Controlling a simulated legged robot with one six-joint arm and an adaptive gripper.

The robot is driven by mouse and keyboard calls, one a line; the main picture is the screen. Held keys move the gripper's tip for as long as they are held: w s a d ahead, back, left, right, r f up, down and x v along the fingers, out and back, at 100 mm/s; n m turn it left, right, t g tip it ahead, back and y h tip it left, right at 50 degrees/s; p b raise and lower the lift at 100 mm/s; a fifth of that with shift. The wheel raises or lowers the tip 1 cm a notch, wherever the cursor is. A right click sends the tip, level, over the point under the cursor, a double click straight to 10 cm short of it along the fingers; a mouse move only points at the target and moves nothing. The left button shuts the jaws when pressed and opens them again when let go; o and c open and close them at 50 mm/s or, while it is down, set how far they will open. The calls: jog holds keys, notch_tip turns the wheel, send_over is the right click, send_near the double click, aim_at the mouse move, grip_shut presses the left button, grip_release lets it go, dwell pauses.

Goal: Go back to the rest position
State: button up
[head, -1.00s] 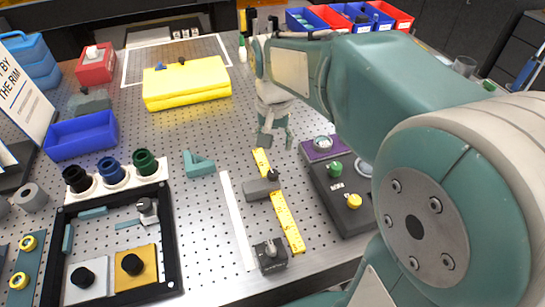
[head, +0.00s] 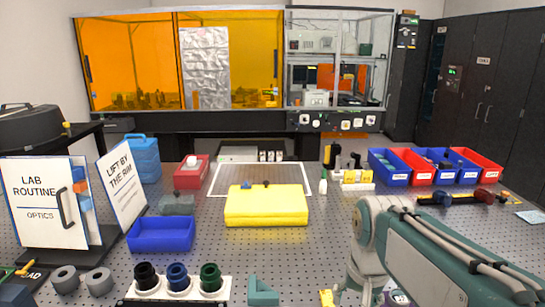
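My arm reaches in from the lower right over the perforated metal table (head: 320,240). My gripper (head: 364,297) hangs at the bottom edge of the head view, below the wrist. Its fingers are mostly cut off by the picture edge, so I cannot tell whether they are open or shut. No held object shows at it. A bit of yellow strip (head: 326,298) lies just left of it.
A yellow case (head: 266,207) lies mid-table. A blue tray (head: 161,234), sign stand (head: 48,204) and holder with dark cups (head: 178,287) are at left. Blue and red bins (head: 421,171) stand at back right. Table between case and arm is clear.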

jog(key=s+f+n+t, duration=0.1)
jog(key=s+n+t, duration=0.2)
jog(key=s, duration=0.6)
jog(key=shift+s+f+t, duration=0.15)
jog(key=shift+s+t, duration=0.15)
jog(key=shift+t, duration=0.1)
jog(key=shift+a, duration=0.1)
dwell(1.0)
